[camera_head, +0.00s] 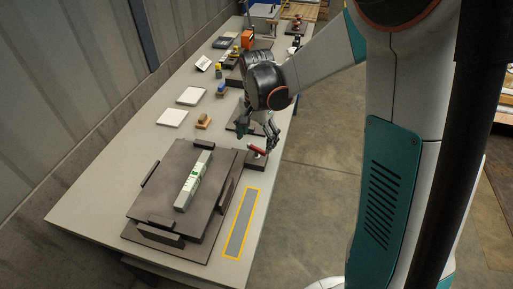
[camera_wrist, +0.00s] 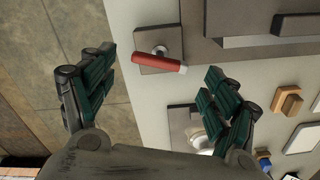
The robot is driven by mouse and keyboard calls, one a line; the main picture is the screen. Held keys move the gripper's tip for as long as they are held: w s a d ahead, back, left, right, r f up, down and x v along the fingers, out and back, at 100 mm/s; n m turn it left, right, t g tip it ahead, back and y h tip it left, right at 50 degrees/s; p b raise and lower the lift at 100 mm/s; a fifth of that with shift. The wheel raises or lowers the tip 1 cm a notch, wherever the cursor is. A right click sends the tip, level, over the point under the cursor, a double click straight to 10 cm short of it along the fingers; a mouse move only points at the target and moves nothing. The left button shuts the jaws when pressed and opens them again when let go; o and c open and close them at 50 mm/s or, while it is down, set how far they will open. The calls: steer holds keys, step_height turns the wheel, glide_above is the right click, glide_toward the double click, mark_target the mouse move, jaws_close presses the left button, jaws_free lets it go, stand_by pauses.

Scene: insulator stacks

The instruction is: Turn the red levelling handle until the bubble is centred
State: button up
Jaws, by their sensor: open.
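The red levelling handle (camera_wrist: 158,62) is a red bar on a metal pivot over a small brown base plate. In the wrist view it lies ahead of my gripper (camera_wrist: 152,82), between and beyond the open fingers, with no contact visible. In the head view the red handle (camera_head: 258,150) sits just below my gripper (camera_head: 264,138) at the table's right edge. A dark plate (camera_head: 145,202) carries a long pale level (camera_head: 194,180) with a green vial area. The bubble is too small to make out.
A yellow-outlined grey strip (camera_head: 241,222) lies right of the dark plate. A small wooden block (camera_head: 203,121) and pale flat pads (camera_head: 172,117) lie behind it. Several other items stand along the far table. The floor (camera_head: 320,150) right of the table is clear.

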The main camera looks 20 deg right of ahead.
mark_target(257, 148)
steer(key=shift+f+b, duration=0.35)
steer(key=shift+f, duration=1.15)
steer(key=c, duration=1.1)
steer(key=shift+o, duration=0.2)
